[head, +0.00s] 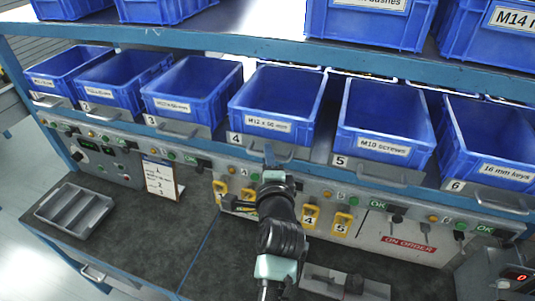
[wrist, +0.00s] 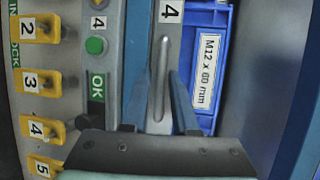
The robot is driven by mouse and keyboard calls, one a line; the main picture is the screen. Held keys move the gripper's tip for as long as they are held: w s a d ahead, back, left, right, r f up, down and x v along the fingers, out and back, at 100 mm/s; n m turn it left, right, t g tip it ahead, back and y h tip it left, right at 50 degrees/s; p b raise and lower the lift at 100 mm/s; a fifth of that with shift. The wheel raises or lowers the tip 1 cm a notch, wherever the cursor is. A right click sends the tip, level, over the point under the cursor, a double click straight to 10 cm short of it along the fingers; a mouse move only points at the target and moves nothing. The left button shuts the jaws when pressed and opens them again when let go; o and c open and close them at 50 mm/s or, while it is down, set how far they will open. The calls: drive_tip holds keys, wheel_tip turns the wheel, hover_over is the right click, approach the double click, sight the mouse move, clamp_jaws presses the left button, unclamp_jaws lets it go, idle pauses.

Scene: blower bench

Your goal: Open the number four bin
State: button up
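The number four bin (head: 277,95) is a blue bin labelled M12 x 60 mm, in the middle of the row under the top shelf. Its front also shows in the wrist view (wrist: 214,112), with the number 4 plate (wrist: 168,12) and a grey bar handle (wrist: 161,62). In the head view the handle (head: 284,154) sits below the bin's front. My gripper (wrist: 160,78) is at this handle, its two fingers apart on either side of the bar. I cannot tell whether they touch it. The arm hides part of the handle and panel in the head view.
Bin five (head: 386,120) and bin three (head: 192,95) flank it. Below run a green button (wrist: 95,45), an OK sign (wrist: 97,87) and numbered yellow switches (wrist: 42,129). The bench top (head: 130,225) holds a grey tray (head: 75,212) and a notice card (head: 161,180).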

drive_tip(key=shift+w, duration=0.35)
clamp_jaws()
drive_tip(key=shift+f, duration=0.1)
idle(1.2)
